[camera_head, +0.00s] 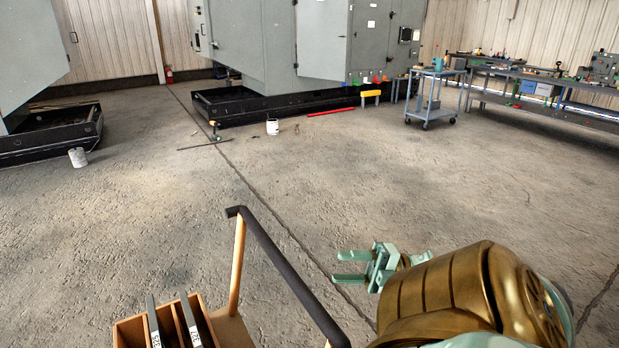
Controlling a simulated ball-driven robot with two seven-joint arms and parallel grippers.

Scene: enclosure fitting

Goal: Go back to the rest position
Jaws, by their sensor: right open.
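My right gripper (342,267) is in the lower middle of the head view, at the end of my brass and pale green right arm. Its two pale green fingers point left and are apart, with nothing between them. It is to the right of the dark handle bar (285,265) of a wooden cart, and I see a gap between them in the picture. My left gripper is not in view.
At the bottom left, a wooden box (131,331) with dark labelled pieces stands beside the handle. Grey machine cabinets (260,45) stand at the back. A wheeled trolley (436,93) and a workbench (510,98) are at the right. The concrete floor between is largely clear.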

